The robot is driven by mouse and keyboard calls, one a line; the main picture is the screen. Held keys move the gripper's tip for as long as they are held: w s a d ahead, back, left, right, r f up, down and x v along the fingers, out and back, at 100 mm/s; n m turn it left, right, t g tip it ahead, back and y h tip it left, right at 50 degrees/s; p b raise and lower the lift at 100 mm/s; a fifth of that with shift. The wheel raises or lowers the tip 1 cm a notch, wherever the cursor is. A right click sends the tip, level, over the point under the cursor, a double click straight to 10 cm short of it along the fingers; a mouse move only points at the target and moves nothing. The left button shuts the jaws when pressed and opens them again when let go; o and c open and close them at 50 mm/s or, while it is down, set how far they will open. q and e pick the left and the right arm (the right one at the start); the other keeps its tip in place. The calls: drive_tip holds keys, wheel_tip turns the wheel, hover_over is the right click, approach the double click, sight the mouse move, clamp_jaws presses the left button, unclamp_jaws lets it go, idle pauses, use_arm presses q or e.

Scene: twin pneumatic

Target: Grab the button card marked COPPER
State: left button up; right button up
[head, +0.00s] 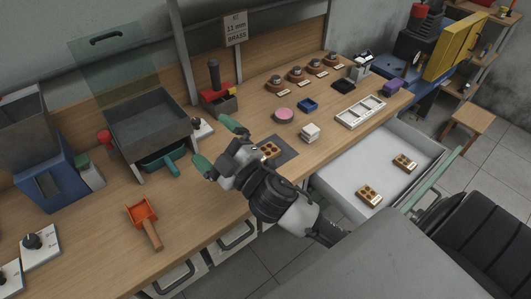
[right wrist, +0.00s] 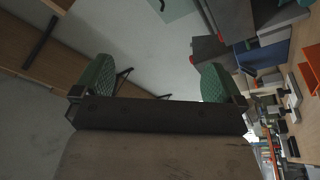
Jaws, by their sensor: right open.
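Two button cards, tan with several brown round buttons and a pale label strip, lie in the open drawer: a nearer one (head: 369,195) and a farther one (head: 404,163). A similar card (head: 270,150) lies on a dark mat (head: 284,153) on the bench, partly hidden by my right gripper. The card labels are too small to read, so I cannot tell which is COPPER. My right gripper (head: 219,146) is open and empty over the bench, left of the mat. Its green fingers stand wide apart in the right wrist view (right wrist: 157,82). My left gripper is not in view.
The pale drawer (head: 343,170) is pulled out at the bench's front right. A sign (head: 236,29) reads "11 mm BRASS". An orange scoop (head: 142,211) and a grey tray stand (head: 150,125) are at left. A white sectioned tray (head: 360,112) is at right. A dark chair (head: 480,185) stands near the drawer.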

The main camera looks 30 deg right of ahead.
drive_tip(key=a+r+n+g+y, duration=0.4)
drive_tip(key=a+n+y, duration=0.2)
drive_tip(key=n+y, duration=0.55)
drive_tip(key=n+g+h, duration=1.3)
drive_tip(key=g+h, duration=0.3)
approach(271, 155)
wheel_tip(271, 155, down, 3)
drive_tip(key=shift+w+f+p, duration=0.15)
drive_tip(key=shift+f+p, duration=0.1)
drive_tip(key=shift+p, duration=0.15)
wheel_tip(271, 155, down, 5)
drive_tip(key=shift+r+p, duration=0.1)
drive_tip(key=shift+p, duration=0.7)
drive_tip(key=shift+f, duration=0.6)
drive_tip(key=c, duration=0.9)
